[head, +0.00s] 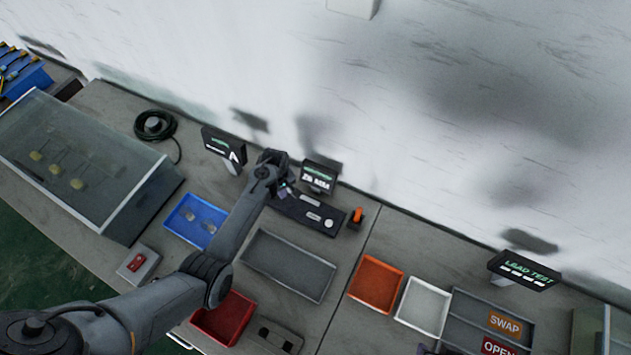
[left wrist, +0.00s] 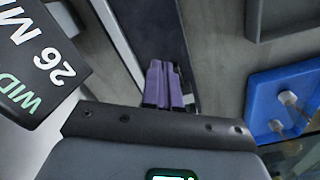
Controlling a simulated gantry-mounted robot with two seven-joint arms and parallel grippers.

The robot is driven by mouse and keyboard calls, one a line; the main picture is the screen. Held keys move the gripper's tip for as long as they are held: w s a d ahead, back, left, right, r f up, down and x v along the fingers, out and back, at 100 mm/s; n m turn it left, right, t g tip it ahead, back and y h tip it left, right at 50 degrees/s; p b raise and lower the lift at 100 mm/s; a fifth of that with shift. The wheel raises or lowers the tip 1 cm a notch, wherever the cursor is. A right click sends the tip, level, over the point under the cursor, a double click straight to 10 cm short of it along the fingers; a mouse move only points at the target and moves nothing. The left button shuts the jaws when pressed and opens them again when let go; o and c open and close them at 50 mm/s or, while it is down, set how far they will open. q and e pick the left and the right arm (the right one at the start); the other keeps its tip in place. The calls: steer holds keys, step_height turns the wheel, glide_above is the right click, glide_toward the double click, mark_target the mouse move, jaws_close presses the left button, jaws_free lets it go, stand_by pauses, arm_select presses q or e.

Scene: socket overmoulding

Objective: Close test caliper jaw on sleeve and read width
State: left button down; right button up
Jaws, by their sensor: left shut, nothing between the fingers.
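The dark test caliper (head: 300,212) lies on the bench beside its small display (head: 318,177). The display also shows in the left wrist view (left wrist: 40,70), where it reads "26 MM" under a partly visible green heading. My left gripper (head: 285,188) is over the caliper's left end. In the left wrist view its purple fingertips (left wrist: 165,86) are together with nothing between them, above a dark strip of the caliper (left wrist: 150,25). I cannot tell whether they touch it. Small light pieces show on the caliper, but I cannot make out the sleeve or the jaw. My right gripper is out of view.
A blue tray (head: 183,219) with small grey parts and an empty grey tray (head: 262,264) lie near my left arm. A red bin (head: 240,318), an orange bin (head: 375,284) and a white bin (head: 424,306) stand nearer the front. An orange-topped item (head: 357,216) stands right of the caliper.

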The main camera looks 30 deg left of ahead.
arm_select(q)
steer(key=shift+f, duration=0.2)
stand_by(0.4)
steer(key=shift+f+b, duration=0.65)
steer(key=shift+f, duration=0.75)
steer(key=shift+a, duration=0.1)
steer(key=shift+a, duration=0.25)
stand_by(0.4)
